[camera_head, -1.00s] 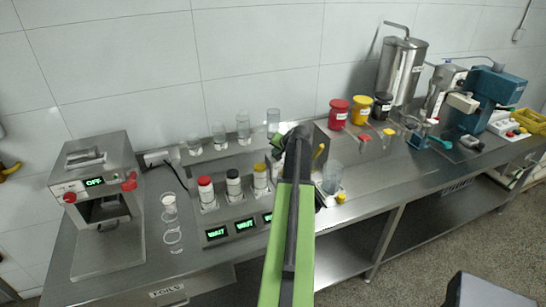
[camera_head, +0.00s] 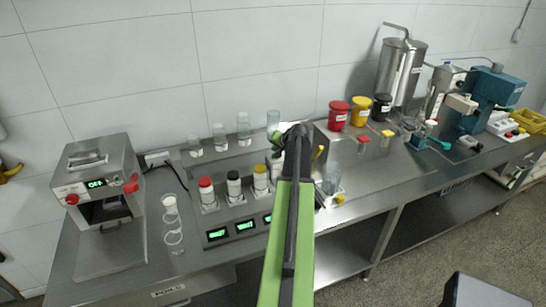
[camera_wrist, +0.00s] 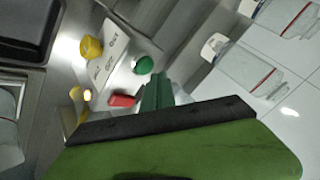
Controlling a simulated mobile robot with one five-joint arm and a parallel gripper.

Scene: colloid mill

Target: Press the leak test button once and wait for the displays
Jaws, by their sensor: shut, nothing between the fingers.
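In the wrist view my gripper (camera_wrist: 157,82) is shut and empty. Its green fingertips are close to a round green button (camera_wrist: 144,65) on a pale panel (camera_wrist: 112,62); a gap or contact cannot be told. A red button (camera_wrist: 122,100) and a yellow knob (camera_wrist: 91,47) are on or beside the same panel. In the head view my arm hides most of the panel. Three lit green displays (camera_head: 217,234), (camera_head: 245,226), (camera_head: 268,218) sit at the bench front.
Red-, black- and yellow-capped bottles (camera_head: 206,190) stand behind the displays. Clear jars (camera_head: 244,128) stand on a rear shelf. A machine (camera_head: 97,190) reading OFF is at left. Red and yellow tubs (camera_head: 338,115) and a steel tank (camera_head: 402,68) are at right.

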